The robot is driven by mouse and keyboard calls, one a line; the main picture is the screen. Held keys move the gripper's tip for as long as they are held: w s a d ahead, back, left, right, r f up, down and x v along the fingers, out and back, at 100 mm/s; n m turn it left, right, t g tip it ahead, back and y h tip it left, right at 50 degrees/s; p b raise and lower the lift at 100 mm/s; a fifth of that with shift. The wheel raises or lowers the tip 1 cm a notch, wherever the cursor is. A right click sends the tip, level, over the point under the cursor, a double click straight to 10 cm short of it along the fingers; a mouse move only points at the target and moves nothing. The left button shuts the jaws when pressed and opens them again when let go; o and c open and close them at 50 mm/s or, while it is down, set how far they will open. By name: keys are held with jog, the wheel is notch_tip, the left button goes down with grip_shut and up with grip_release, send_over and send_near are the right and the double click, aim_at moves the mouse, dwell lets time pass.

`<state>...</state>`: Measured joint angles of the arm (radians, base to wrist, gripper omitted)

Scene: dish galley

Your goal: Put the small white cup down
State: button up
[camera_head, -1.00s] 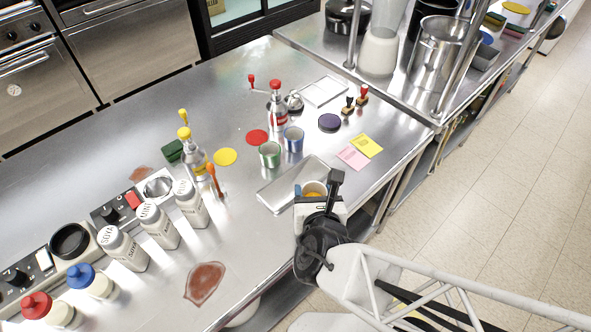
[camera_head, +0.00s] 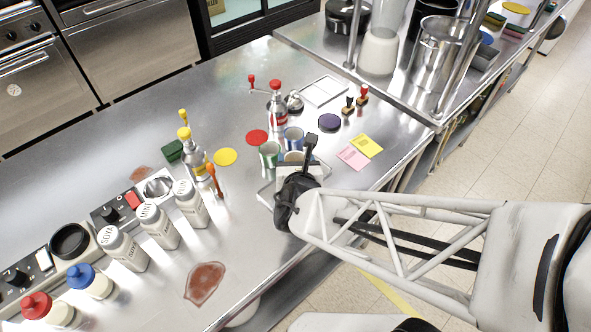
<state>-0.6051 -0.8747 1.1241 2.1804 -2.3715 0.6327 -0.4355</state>
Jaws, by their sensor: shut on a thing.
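My gripper (camera_head: 297,163) is shut on the small white cup (camera_head: 292,156), of which only a little of the rim shows; my gripper and wrist hide the rest. They are over the shallow metal tray (camera_head: 265,195), whose left edge shows beside my wrist. I cannot tell whether the cup touches the tray or hangs above it. A green cup (camera_head: 268,155) and a blue cup (camera_head: 293,138) stand close behind the held cup.
A red-topped bottle (camera_head: 277,118) stands behind the cups. Pink and yellow notes (camera_head: 353,157) lie to the right near the counter edge. A yellow-topped bottle (camera_head: 196,160) and white shakers (camera_head: 190,205) stand left. Bare counter (camera_head: 240,235) lies in front of the tray.

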jog(key=shift+f, duration=1.75)
jog(key=shift+f, duration=0.15)
jog(key=o, duration=1)
jog(key=shift+o, duration=0.2)
jog(key=shift+s+r, duration=0.1)
jog(key=shift+r, duration=0.1)
jog(key=shift+s+r, duration=0.1)
jog(key=shift+s, duration=0.15)
jog(key=shift+v, duration=5.65)
